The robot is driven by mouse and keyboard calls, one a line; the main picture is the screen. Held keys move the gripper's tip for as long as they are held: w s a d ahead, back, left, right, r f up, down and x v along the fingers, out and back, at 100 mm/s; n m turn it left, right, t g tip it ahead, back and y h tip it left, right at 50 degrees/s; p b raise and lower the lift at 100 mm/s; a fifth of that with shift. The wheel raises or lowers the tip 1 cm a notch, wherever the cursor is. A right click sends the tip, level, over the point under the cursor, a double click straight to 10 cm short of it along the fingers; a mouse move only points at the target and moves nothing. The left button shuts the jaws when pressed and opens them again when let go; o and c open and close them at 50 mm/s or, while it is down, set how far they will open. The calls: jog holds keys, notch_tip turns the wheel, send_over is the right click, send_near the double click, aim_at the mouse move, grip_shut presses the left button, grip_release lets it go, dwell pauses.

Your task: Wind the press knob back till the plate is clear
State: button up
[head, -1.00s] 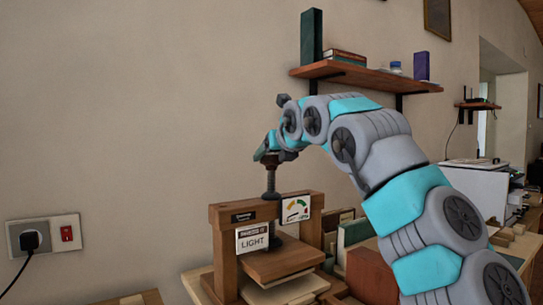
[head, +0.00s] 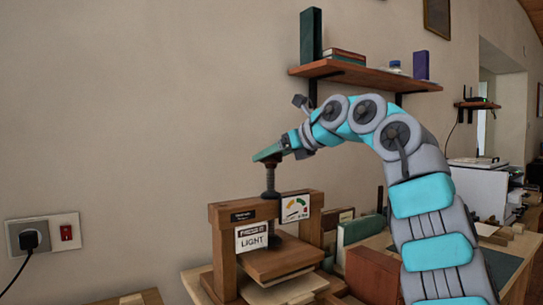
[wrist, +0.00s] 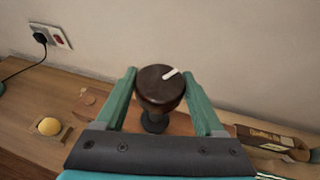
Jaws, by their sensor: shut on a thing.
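The wooden press (head: 222,262) stands on the bench, with a dark vertical screw (head: 270,180) rising from its top beam. My gripper (head: 268,153) is at the top of the screw and hides the knob in the head view. In the wrist view, the round dark brown knob (wrist: 158,92) with a white mark sits between my two green fingers, which are shut on it. The wooden press plate (head: 278,260) lies low in the frame, above pale boards or sheets (head: 285,290). I cannot tell whether they touch. A sign reads LIGHT (head: 251,237), beside a coloured gauge (head: 295,208).
A wall shelf (head: 365,74) with books is above and behind my arm. Upright books (head: 355,232) and a brown box (head: 372,272) stand right of the press. A socket with a plug (head: 30,240) is on the left wall. A yellow round thing (wrist: 49,126) lies on the wooden surface.

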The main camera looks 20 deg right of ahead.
jog(key=shift+a+f+n+g+y, duration=0.1)
jog(key=shift+f+n+g+y, duration=0.2)
jog(key=shift+n+g+y, duration=0.35)
dwell(0.4)
jog(key=o, duration=1)
jog(key=shift+w, duration=0.1)
jog(key=o, duration=0.3)
jog(key=shift+r, duration=0.15)
jog(key=shift+o, duration=0.2)
jog(key=v, duration=0.8)
